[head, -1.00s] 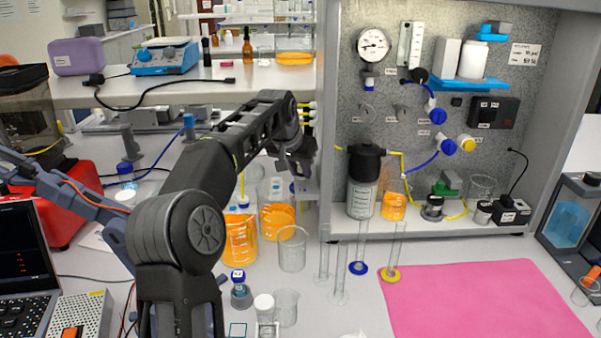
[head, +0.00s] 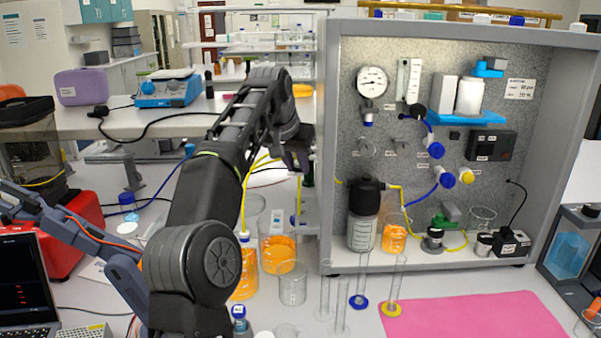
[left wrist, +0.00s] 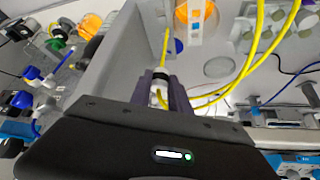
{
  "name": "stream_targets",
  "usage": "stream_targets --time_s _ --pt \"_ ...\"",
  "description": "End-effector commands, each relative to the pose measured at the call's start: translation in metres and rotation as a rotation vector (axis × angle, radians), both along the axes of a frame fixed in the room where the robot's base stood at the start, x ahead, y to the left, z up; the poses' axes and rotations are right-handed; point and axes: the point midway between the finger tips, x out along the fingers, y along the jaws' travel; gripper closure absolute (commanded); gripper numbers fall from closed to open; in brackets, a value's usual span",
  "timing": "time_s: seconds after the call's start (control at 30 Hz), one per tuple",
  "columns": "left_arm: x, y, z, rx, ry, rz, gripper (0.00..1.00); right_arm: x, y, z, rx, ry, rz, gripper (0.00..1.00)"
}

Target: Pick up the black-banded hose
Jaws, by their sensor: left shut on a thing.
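My left gripper (head: 298,162) is beside the left side wall of the rig cabinet, with its arm hiding part of the hoses behind it. In the left wrist view its fingers (left wrist: 160,92) are shut on a clear, pale fitting from which a yellow hose (left wrist: 165,48) runs upward. More yellow hose (left wrist: 258,45) loops to the right of the fingers. In the head view a yellow hose (head: 243,205) hangs left of the gripper toward the orange beakers. My right gripper is not in view.
The rig cabinet (head: 330,120) stands close to the right of the gripper. Below are a beaker of orange liquid (head: 278,255), an empty beaker (head: 293,283) and several slim glass cylinders (head: 325,298). A pink mat (head: 475,318) lies clear at the lower right.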

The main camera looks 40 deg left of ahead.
Motion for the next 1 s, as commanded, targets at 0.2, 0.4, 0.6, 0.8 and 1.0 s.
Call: stream_targets --time_s 0.2,0.4,0.6,0.8,1.0 --pt "-0.041 -0.011 -0.006 0.000 -0.005 -0.001 1.00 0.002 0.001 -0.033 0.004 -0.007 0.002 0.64" --pt "-0.087 -0.023 -0.006 0.000 -0.004 -0.001 1.00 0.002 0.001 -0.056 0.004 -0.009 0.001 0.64" --pt "-0.130 -0.034 -0.004 -0.001 -0.003 0.000 1.00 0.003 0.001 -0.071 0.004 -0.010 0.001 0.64" --pt "-0.149 -0.040 -0.002 -0.001 -0.001 -0.001 1.00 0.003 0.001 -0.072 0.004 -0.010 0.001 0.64" --pt "-0.152 -0.041 -0.001 -0.001 -0.001 -0.001 1.00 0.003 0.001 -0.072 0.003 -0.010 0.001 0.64"
